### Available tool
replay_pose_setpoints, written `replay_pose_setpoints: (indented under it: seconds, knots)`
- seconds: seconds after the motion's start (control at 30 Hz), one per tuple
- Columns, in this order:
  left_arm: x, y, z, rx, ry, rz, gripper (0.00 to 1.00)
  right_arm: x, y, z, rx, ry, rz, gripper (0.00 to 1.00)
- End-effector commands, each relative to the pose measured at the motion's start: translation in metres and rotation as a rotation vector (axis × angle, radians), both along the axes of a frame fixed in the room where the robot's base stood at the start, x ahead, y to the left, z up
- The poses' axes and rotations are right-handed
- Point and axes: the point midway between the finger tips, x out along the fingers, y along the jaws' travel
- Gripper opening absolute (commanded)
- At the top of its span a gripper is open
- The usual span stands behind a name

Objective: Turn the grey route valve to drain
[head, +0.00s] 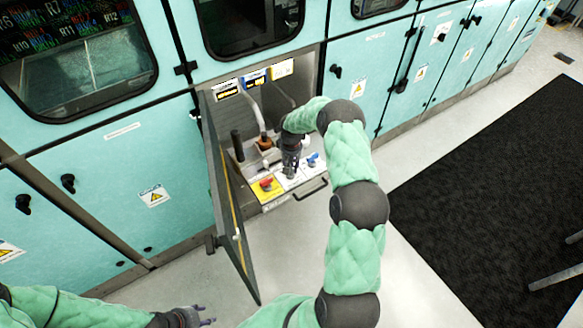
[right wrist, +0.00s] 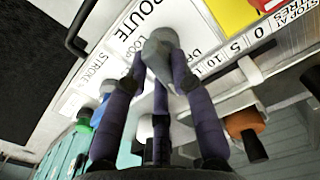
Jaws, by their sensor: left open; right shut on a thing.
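The grey route valve (right wrist: 160,48) sits on a white plate lettered ROUTE, with LOOP and a partly covered word starting with DR beside it. My right gripper (right wrist: 160,78) is shut on the valve's grey handle, its purple-grey fingers around it. Which mark the handle points to is partly hidden, so I cannot tell its setting. In the head view my right gripper (head: 289,170) reaches down to the panel inside the open cabinet and covers the valve. My left gripper (head: 203,315) is open and empty at the bottom left, away from the cabinet.
A red valve (head: 267,184) on a yellow plate and a blue valve (head: 312,160) flank my right gripper. An orange-brown part (right wrist: 243,122) stands behind. The open cabinet door (head: 226,190) stands left of my right arm. A drawer-style handle (head: 311,189) is at the panel's front.

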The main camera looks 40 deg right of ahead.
Motion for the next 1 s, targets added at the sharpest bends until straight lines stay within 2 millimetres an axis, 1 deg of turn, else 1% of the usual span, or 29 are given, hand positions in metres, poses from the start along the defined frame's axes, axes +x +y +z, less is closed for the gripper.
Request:
replay_pose_setpoints:
  seconds: [0.2, 0.4, 0.97, 1.0]
  knots:
    - [-0.0001, 0.0000, -0.0018, 0.000, 0.000, 0.000, 0.45, 0.0010, -0.0001, 0.0000, 0.000, -0.001, 0.125, 0.00]
    - [0.0000, 0.0000, -0.0023, 0.000, 0.000, 0.000, 0.45, 0.0013, -0.0002, 0.0002, 0.000, -0.001, 0.191, 0.00]
    - [-0.0001, 0.0000, -0.0024, 0.000, 0.000, 0.000, 0.45, 0.0015, -0.0003, 0.0004, 0.000, -0.001, 0.219, 0.00]
    - [0.0000, 0.0000, -0.0024, 0.000, 0.000, 0.000, 0.45, 0.0015, -0.0003, 0.0004, 0.000, -0.001, 0.219, 0.33]
